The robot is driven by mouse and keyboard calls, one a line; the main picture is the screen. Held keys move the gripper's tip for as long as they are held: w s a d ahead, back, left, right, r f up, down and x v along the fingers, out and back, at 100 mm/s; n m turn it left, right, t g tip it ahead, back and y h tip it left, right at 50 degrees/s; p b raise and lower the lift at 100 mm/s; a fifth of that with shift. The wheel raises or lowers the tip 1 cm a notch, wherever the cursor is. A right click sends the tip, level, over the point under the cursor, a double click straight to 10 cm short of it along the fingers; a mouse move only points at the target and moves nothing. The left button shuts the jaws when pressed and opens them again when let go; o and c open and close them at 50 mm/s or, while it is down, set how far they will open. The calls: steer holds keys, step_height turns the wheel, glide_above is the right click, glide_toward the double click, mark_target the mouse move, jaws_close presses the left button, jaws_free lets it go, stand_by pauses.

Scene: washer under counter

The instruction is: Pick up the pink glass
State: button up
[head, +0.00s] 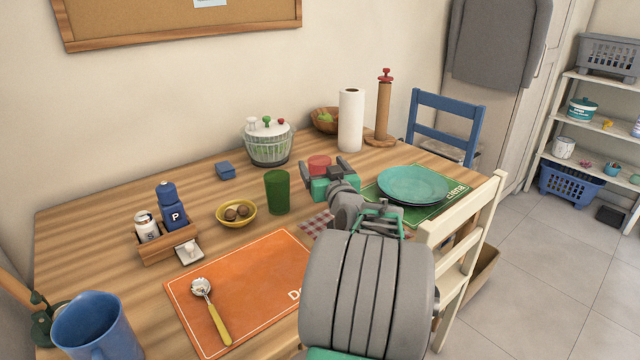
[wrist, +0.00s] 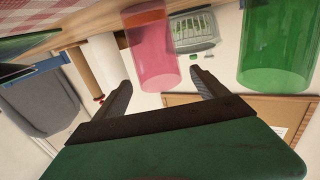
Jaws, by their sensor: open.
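The pink glass (head: 319,163) stands on the wooden table, mostly hidden behind my gripper (head: 331,172) in the head view. In the wrist view, which is upside down, the pink glass (wrist: 152,50) is see-through and upright. My gripper (wrist: 160,77) is open, with one finger toward each side of the glass in that view. The fingers look empty and the glass appears just ahead of the fingertips. I cannot tell exactly how deep it is between them.
A green glass (head: 277,192) stands close by on the left. A salad spinner (head: 268,145) and paper towel roll (head: 350,120) are behind. A teal plate (head: 414,186) lies right. A yellow bowl (head: 237,213) is left. A cream chair (head: 465,250) stands at the table's near edge.

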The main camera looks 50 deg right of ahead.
mark_target(317, 156)
steer(key=x, duration=0.5)
steer(key=shift+w+d, duration=0.15)
steer(key=shift+w, duration=0.1)
steer(key=shift+c, duration=0.3)
jaws_close()
steer(key=shift+r, duration=0.15)
